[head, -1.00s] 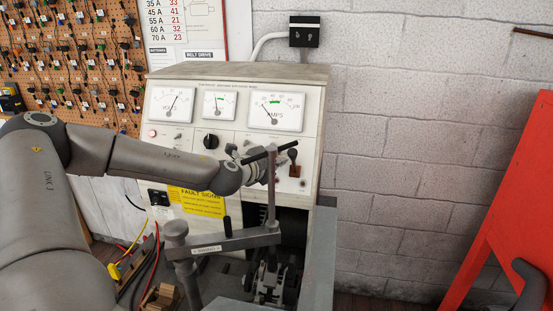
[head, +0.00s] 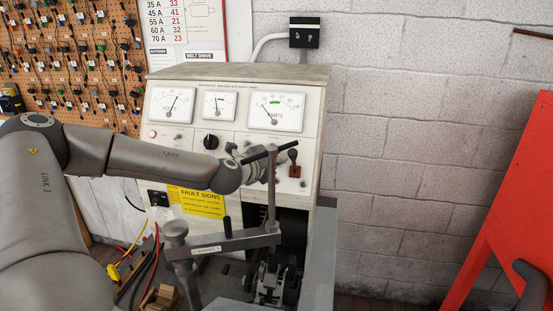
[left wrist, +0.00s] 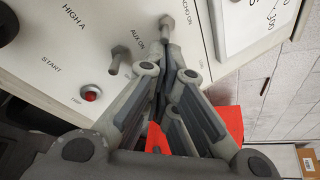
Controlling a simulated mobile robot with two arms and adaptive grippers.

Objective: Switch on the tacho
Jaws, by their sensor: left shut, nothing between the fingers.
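The tacho toggle (left wrist: 166,24), a small grey metal lever, shows at the top of the left wrist view beside its partly cut-off "TACHO ON" label. My left gripper (left wrist: 168,52) is shut and empty, its fingertips right by this toggle; I cannot tell if they touch it. The toggle's on or off position is unclear. My right gripper is not in view.
A T-handled clamp post (head: 271,190) stands in front of the panel. A black-knobbed lever (head: 293,158) is just right of the gripper. Gauges (head: 276,111) line the panel's top.

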